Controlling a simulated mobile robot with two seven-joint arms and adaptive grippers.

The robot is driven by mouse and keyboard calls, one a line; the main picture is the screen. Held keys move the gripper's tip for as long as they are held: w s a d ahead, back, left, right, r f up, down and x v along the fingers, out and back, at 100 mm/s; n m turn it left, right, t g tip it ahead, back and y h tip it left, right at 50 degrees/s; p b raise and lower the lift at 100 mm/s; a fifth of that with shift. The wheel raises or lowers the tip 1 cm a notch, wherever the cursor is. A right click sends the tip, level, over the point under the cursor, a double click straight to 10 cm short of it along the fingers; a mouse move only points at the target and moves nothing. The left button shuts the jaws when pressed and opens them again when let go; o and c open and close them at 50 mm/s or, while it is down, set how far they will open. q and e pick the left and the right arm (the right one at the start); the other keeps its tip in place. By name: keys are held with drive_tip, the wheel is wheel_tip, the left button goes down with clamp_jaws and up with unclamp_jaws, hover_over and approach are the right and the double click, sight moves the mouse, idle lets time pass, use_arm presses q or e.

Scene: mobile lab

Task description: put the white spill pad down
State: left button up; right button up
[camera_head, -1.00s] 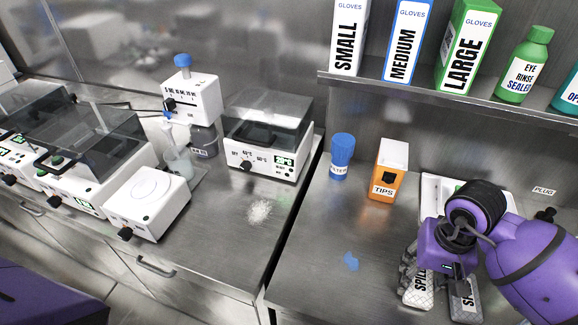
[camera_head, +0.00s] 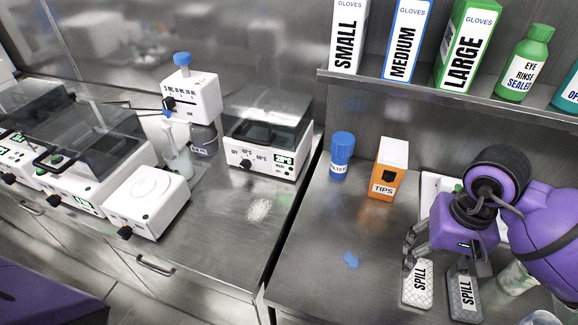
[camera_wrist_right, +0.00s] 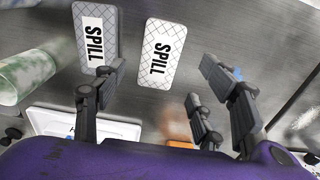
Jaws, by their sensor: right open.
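The white spill pad (camera_head: 418,284) lies flat on the right-hand steel bench, its SPILL label up. It also shows whole in the right wrist view (camera_wrist_right: 162,53). A grey spill pad (camera_head: 465,292) lies beside it on the right, with a narrow gap between them; it is on the left in the right wrist view (camera_wrist_right: 95,32). My right gripper (camera_wrist_right: 163,75) is open and empty, its fingers spread at the near end of the white pad. In the head view this gripper (camera_head: 442,258) is just behind the pads. My left gripper is not in view.
An orange tips box (camera_head: 388,172) and a blue-capped bottle (camera_head: 341,155) stand behind. A green-tinted container (camera_wrist_right: 25,77) stands near the grey pad.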

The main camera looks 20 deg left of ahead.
sight(420, 279)
wheel_tip(420, 279, up, 6)
drive_tip(key=shift+f, duration=0.2)
